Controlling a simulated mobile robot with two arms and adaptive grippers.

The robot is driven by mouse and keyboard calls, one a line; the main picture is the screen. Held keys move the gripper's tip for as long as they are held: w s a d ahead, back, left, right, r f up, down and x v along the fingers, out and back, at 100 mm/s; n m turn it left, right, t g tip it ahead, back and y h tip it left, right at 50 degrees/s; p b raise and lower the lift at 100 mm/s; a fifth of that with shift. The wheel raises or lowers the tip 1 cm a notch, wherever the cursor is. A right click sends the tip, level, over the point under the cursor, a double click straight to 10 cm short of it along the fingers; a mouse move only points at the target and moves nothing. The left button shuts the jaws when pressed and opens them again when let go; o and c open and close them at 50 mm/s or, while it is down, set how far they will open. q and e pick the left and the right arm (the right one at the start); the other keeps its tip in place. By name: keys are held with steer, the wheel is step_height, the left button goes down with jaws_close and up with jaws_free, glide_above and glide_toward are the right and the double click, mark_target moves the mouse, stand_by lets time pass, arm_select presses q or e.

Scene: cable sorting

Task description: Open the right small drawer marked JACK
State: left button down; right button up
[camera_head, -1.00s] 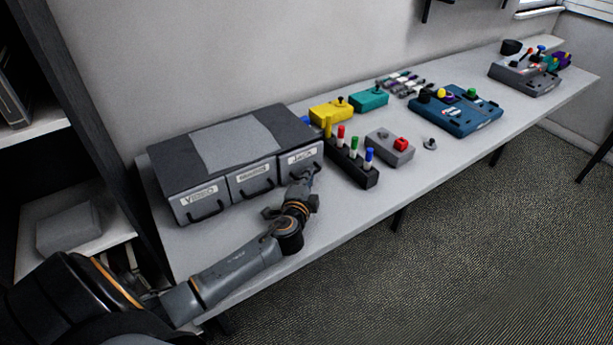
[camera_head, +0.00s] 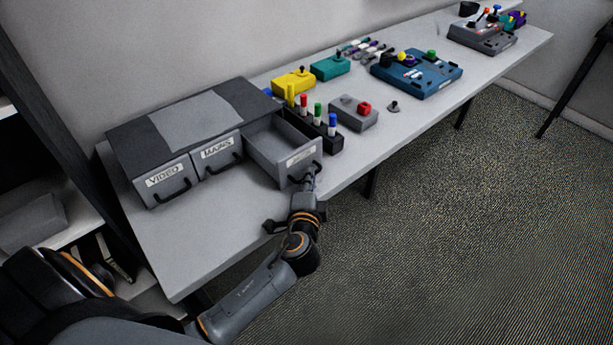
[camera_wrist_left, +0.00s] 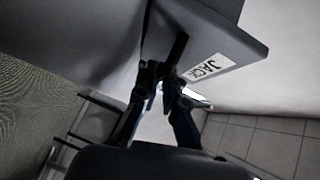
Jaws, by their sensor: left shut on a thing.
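The small drawer unit (camera_head: 127,136) stands on the table at the left, with three drawers side by side. The right drawer, marked JACK (camera_head: 287,153), is pulled well out, and its inside looks empty. Its JACK label shows clearly in the left wrist view (camera_wrist_left: 207,68). My left gripper (camera_head: 311,178) is at the front of this drawer, shut on its dark handle (camera_head: 318,170). In the left wrist view the fingers (camera_wrist_left: 161,85) meet at the handle. The VIDEO drawer (camera_head: 166,182) and the MAINS drawer (camera_head: 219,155) are shut. My right gripper is not in view.
A black holder with coloured markers (camera_head: 326,142) stands close to the right of the open drawer. A grey box with a red button (camera_head: 354,113), a yellow box (camera_head: 294,82), a teal box (camera_head: 330,67) and a blue console (camera_head: 416,75) lie farther along the table.

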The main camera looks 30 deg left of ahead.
arm_select(q)
steer(key=c, duration=1.4)
jaws_free()
steer(key=shift+c, duration=0.2)
steer(key=v, duration=1.2)
steer(key=s+d+f+n+g+h, duration=0.15)
steer(key=s+f+g, duration=0.25)
steer(key=f, duration=1.2)
steer(key=s+f+g+h, duration=0.3)
steer(key=s+f, duration=0.1)
steer(key=f, duration=1.3)
steer(key=s+a+f+n+g, duration=0.1)
steer(key=s+f+n+g, duration=0.1)
steer(key=s+f, duration=0.4)
steer(key=s+a+f+n+g+h, duration=0.1)
steer(key=s+f, duration=0.5)
steer(key=s, duration=0.6)
steer(key=s+a+f+n+g, duration=0.2)
steer(key=s+f+n+g, duration=0.2)
steer(key=s+f, duration=0.3)
steer(key=s+n, duration=0.1)
steer(key=s, duration=0.2)
steer(key=shift+h, duration=0.35)
